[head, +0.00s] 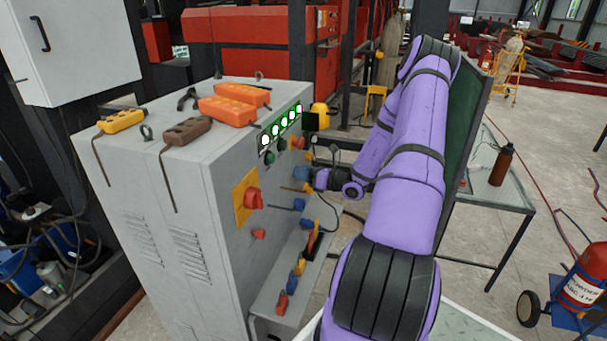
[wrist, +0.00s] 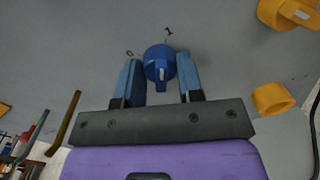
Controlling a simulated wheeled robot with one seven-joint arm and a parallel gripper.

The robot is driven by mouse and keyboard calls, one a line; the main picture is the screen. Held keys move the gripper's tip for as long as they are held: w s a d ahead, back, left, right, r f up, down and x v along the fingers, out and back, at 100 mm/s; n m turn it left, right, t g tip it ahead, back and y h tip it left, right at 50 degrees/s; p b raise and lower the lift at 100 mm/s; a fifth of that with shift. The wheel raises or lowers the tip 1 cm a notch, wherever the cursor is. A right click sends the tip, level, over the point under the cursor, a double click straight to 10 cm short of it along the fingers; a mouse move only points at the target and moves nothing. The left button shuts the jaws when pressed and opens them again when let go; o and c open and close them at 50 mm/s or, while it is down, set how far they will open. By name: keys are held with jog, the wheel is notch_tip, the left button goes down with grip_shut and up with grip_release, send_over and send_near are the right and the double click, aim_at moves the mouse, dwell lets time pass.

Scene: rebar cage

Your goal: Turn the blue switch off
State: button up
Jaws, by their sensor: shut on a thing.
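The blue switch (wrist: 160,62) is a round knob with a raised grip on the grey panel, in the upper middle of the wrist view. Marks that look like 0 and 1 are on the panel at its upper left and top. A pale mark shows on the knob's grip, but I cannot tell clearly which mark it lines up with. My gripper (wrist: 160,72) has its blue fingers on either side of the knob, shut on it. In the head view the blue switch (head: 302,174) is partly hidden by my gripper (head: 311,177) at the cabinet front.
The grey cabinet (head: 140,185) also carries a red switch on a yellow plate (head: 252,199), lit green buttons (head: 283,122) and several coloured handles. Yellow knobs (wrist: 290,12) sit right of the blue switch. A table with a brown bottle (head: 502,164) stands at the right.

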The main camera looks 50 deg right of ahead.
jog(key=n, duration=0.7)
jog(key=shift+n, duration=0.3)
jog(key=n, duration=0.3)
jog(key=shift+d+n+y, duration=0.1)
jog(key=shift+n+y, duration=0.3)
jog(key=shift+n, duration=2.2)
jog(key=o, duration=0.9)
jog(key=v, duration=1)
jog(key=shift+s+d+f, duration=0.2)
jog(key=shift+s+f, duration=0.05)
jog(key=shift+s, duration=0.1)
